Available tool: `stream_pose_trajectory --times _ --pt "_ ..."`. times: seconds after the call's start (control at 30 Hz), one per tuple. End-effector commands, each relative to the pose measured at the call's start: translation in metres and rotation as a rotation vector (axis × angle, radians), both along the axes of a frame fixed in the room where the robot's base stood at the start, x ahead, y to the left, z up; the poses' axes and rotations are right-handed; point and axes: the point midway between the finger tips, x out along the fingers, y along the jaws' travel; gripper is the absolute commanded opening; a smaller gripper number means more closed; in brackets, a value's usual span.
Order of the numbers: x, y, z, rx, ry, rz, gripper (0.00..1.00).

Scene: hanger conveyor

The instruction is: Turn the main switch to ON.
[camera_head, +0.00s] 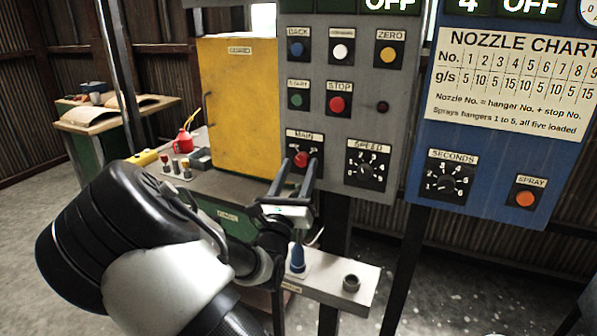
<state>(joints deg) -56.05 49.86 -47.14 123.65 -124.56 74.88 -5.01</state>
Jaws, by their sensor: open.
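The main switch (301,159) is a red knob on a dark plate labelled MAIN, low on the left of the grey control panel (360,105). My gripper (296,168) is in front of it, its fingers pointing up at the panel. The fingers are open, one on each side of the red knob as seen from here. I cannot tell whether they touch it. The fingers partly cover the plate, and the knob's ON and OFF marks are too small to read.
The SPEED dial (366,168) is just right of the switch, and the red STOP button (337,104) is above. A blue panel (500,140) stands to the right. A yellow cabinet (240,105) is on the left. A small shelf (325,280) juts out below.

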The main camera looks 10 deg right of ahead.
Motion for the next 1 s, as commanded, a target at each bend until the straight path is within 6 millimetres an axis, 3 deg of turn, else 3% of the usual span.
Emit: stream_pose_trajectory --times 0.33,0.57,1.0 --pt "0.0030 -0.0021 0.0020 0.000 -0.001 -0.001 0.44" --pt "0.0029 -0.0018 0.0018 0.000 0.000 -0.001 0.05" --pt "0.0038 -0.0006 0.0010 0.077 -0.053 0.000 0.05"
